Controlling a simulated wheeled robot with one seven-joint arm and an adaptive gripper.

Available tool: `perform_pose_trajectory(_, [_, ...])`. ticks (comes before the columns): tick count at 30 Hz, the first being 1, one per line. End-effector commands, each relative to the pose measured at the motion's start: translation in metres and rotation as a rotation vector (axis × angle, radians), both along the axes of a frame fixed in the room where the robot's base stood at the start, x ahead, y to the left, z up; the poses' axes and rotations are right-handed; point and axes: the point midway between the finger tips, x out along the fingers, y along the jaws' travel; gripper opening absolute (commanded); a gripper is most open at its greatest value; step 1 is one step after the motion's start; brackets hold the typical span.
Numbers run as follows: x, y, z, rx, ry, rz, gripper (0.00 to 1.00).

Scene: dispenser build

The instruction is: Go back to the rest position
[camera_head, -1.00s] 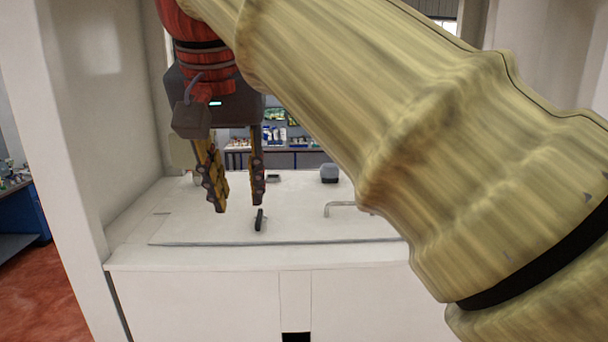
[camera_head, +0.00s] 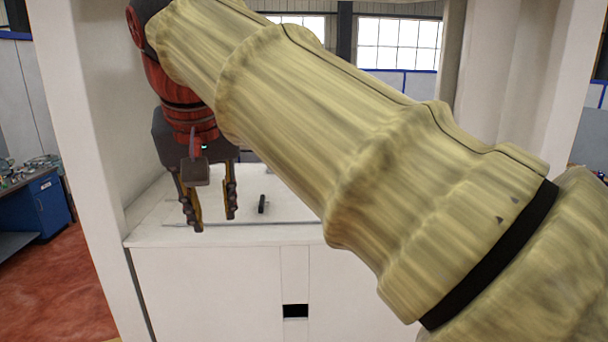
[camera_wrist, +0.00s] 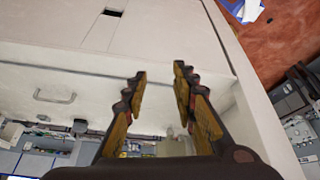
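My gripper (camera_head: 214,218) hangs near the front edge of the white counter, at the left side of the head view, with its fingers pointing down. Its two yellow and dark fingers are apart with nothing between them. The wrist view also shows the gripper (camera_wrist: 158,75) open and empty, over the counter. My yellowish arm crosses the head view and hides much of the counter's right side.
The white counter (camera_head: 150,238) stands in a bay with white side walls (camera_head: 75,130). A small black upright piece (camera_head: 262,204) stands on its top. A metal handle (camera_wrist: 54,97) shows in the wrist view. A blue cabinet (camera_head: 48,205) stands at left on the red floor (camera_head: 60,275).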

Motion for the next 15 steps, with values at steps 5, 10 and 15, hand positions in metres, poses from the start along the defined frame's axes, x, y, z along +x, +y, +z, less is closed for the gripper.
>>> perform_pose_trajectory(5, [0.001, 0.000, -0.045, -0.018, 0.005, 0.081, 0.27])
perform_pose_trajectory(10, [0.000, -0.023, -0.117, -0.028, 0.009, 0.139, 0.27])
perform_pose_trajectory(15, [-0.010, -0.076, -0.223, -0.025, 0.011, 0.160, 0.27])
